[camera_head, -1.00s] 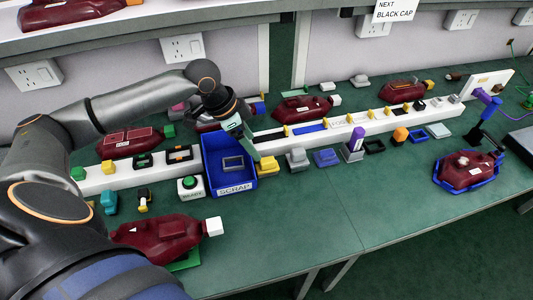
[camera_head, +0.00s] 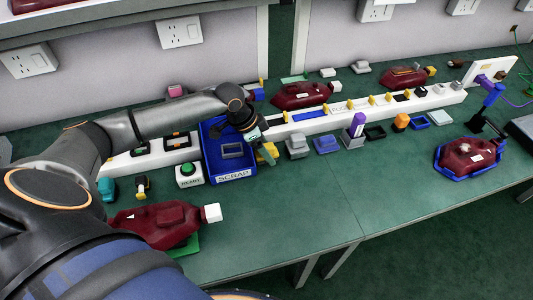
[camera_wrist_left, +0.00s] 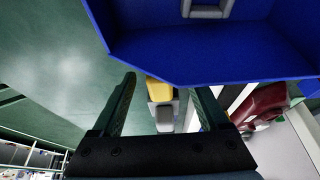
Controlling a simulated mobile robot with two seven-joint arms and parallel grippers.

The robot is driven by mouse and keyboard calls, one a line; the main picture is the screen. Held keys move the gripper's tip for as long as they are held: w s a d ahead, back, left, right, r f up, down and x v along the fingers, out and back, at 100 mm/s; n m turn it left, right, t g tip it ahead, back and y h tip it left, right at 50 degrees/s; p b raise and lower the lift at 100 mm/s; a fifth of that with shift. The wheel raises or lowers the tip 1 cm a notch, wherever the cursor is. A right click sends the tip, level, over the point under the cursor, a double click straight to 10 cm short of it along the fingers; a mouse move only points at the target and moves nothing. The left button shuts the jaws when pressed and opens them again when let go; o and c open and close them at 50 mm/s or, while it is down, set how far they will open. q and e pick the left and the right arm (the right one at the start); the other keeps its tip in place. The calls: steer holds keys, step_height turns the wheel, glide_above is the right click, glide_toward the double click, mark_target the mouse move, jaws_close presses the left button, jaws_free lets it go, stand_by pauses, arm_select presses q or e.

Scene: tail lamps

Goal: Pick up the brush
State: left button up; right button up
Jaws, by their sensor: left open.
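I cannot make out for certain which thing is the brush. A purple upright piece (camera_head: 356,124) on a pale base stands right of the middle, along the white rail. My left gripper (camera_head: 262,146) is over the right edge of the blue scrap bin, close to a yellow block (camera_head: 268,153). In the left wrist view the left gripper (camera_wrist_left: 165,100) is open, its two fingers apart. The yellow block (camera_wrist_left: 158,90) and a grey block (camera_wrist_left: 161,115) show between the fingers, beyond them; no hold is visible. My right gripper is not in view.
The blue scrap bin (camera_head: 244,176) stands beside a green ready button (camera_head: 188,170). Several small blocks line the white rail (camera_head: 440,96). Dark red lamps lie at front left (camera_head: 160,222), at the back (camera_head: 300,95) and in a blue holder (camera_head: 467,157). The front middle is clear.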

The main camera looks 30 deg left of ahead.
arm_select(q)
steer(key=shift+w+f, duration=0.1)
steer(key=shift+f, duration=0.2)
steer(key=shift+c, duration=0.3)
jaws_close()
